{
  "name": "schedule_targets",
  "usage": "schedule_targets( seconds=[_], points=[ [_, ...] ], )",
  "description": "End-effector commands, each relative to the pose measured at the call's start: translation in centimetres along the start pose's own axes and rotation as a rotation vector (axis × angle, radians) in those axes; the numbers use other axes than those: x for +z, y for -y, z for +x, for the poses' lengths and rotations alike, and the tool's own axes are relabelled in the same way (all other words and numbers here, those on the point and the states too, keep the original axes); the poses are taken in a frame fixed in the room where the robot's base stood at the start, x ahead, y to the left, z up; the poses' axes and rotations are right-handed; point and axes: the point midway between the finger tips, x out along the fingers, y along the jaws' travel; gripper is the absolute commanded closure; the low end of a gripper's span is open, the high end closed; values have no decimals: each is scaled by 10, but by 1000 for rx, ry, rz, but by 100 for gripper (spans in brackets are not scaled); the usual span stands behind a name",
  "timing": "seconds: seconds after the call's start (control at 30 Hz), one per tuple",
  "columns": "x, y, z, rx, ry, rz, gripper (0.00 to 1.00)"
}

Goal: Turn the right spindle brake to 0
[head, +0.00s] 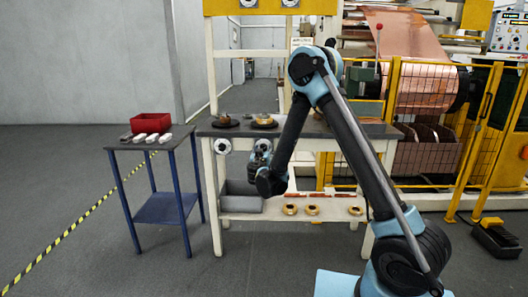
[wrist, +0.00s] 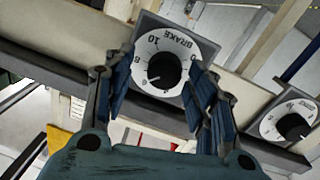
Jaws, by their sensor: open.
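The right spindle brake is a round white dial (wrist: 176,45) marked BRAKE with a black knob (wrist: 165,70) at its centre, on a grey square plate under the bench edge. In the wrist view it is tilted, and some numbers, including 10 and 8, show. The knob's pointer seems to face the lower left; its exact reading is unclear. My gripper (wrist: 162,72) is open, with one finger on each side of the knob in the picture, apart from it. In the head view my gripper (head: 263,150) mostly hides this dial. The left spindle brake (head: 222,146) also shows in the wrist view (wrist: 284,122).
The workbench (head: 330,131) carries two dark discs with copper rolls. A blue side table (head: 165,208) with a red bin (head: 151,122) stands left. A yellow fence (head: 425,115) guards the foil machine at right. Copper rings and a grey bin (head: 240,197) sit on the lower shelf.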

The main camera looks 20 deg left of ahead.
Motion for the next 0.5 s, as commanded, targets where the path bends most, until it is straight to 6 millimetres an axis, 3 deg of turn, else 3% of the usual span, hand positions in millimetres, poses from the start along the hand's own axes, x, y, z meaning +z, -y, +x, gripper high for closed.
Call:
schedule_targets(
  seconds=[0.3, 0.5],
  points=[
    [-2, 11, -4, -12, -2, 0, 48],
    [-2, 14, -5, -15, -3, 0, 93]
  ],
)
